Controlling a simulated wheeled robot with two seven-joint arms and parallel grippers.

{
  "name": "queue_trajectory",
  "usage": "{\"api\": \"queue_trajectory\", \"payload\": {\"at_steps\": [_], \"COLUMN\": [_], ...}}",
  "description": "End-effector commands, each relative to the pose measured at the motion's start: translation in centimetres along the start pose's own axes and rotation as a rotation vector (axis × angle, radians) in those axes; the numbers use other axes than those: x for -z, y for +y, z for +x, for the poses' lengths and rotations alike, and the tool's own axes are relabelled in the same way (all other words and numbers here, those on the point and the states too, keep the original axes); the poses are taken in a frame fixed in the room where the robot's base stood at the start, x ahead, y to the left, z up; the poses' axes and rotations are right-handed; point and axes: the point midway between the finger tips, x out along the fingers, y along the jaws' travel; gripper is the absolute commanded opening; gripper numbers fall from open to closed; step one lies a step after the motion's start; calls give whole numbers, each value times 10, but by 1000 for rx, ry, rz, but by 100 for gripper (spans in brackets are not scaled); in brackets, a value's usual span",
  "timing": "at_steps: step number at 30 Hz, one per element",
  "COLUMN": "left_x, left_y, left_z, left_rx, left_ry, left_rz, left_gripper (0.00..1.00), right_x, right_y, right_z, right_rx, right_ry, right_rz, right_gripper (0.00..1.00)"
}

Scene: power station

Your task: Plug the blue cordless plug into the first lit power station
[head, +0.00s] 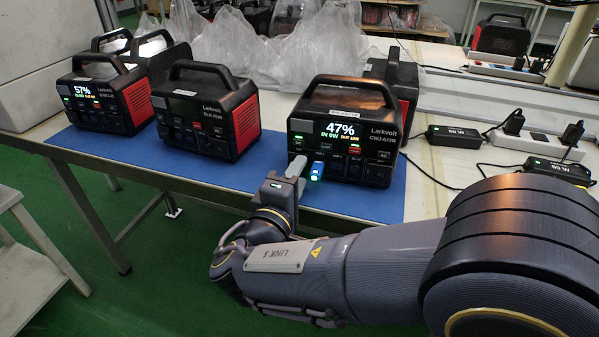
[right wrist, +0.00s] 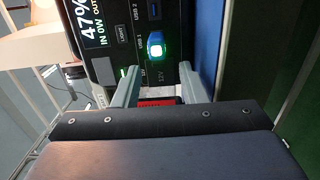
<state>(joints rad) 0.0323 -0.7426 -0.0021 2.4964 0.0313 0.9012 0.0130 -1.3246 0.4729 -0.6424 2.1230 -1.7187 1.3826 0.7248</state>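The blue cordless plug (head: 317,170) sits at the front of the right power station (head: 345,130), whose screen is lit at 47%. In the right wrist view the plug (right wrist: 155,46) appears seated in a USB port, with its light glowing. My right gripper (head: 297,168) is in front of that station, close to the plug. In the right wrist view its fingers (right wrist: 158,72) are apart, wider than the plug, with nothing between the tips. The left power station (head: 108,95) is lit at 57%. The middle power station (head: 205,110) has a dark screen. My left gripper is not in view.
The stations stand on a blue mat (head: 385,202) along the table edge. More units and plastic-wrapped things (head: 250,50) stand behind them. Black adapters (head: 453,136) and cables lie at the right. A metal stand (head: 25,265) is at lower left. Green floor is open in front.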

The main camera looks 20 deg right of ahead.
Motion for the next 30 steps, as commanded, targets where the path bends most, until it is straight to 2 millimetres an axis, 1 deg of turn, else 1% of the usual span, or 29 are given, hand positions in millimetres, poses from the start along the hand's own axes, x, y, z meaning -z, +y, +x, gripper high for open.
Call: {"api": "queue_trajectory", "payload": {"at_steps": [1,6,9,12,16,30], "left_x": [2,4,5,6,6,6], "left_y": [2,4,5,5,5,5], "left_z": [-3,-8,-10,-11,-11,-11], "left_rx": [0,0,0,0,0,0], "left_ry": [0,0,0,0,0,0], "left_rz": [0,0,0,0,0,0], "left_gripper": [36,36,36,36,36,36], "right_x": [1,1,1,0,0,0], "right_y": [2,2,2,1,0,0], "right_z": [-10,-40,-54,-62,-66,-66], "right_rx": [-1,-1,-1,-1,0,0], "right_ry": [5,5,5,2,1,1], "right_rz": [-1,-3,-1,-1,-1,-1], "right_gripper": [38,38,38,38,38,38]}}
